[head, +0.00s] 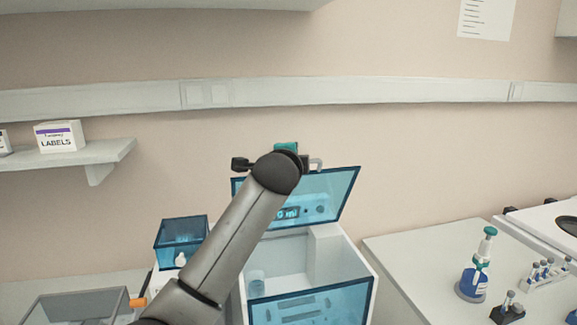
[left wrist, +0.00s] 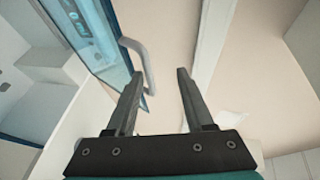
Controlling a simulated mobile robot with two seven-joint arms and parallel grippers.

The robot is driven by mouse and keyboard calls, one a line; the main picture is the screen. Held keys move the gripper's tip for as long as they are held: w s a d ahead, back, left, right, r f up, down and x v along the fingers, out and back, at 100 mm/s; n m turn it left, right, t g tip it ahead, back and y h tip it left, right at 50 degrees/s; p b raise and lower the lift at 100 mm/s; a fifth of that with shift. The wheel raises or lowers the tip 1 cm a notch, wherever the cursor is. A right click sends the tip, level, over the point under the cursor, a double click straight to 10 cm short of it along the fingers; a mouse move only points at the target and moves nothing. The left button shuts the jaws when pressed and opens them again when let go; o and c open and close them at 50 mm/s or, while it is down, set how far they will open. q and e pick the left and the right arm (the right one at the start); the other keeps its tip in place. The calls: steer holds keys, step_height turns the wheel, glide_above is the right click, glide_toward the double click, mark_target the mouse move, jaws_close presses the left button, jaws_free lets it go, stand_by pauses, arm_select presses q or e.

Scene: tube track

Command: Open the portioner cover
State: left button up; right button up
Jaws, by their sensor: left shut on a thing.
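The portioner is a white box (head: 345,262) with a blue see-through front panel (head: 315,305). Its blue see-through cover (head: 335,195) stands raised and tilted up at the back, so the white inside shows. A pale curved handle (head: 318,162) sits at the cover's upper edge. My left gripper (left wrist: 158,80) is at this handle (left wrist: 138,55), which shows between and beyond its fingers. In the head view, my left arm covers part of the cover and most of the gripper. My right gripper is not in view.
A smaller blue-lidded box (head: 180,240) stands left of the portioner, and a clear-lidded box (head: 75,308) is at the lower left. A bottle with a green top (head: 488,250) and a tube rack (head: 545,275) stand on the right bench. A shelf (head: 80,157) holds a labels box.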

arm_select(q)
steer(key=b+v, duration=0.1)
steer(key=v, duration=0.7)
steer(key=shift+s, duration=0.2)
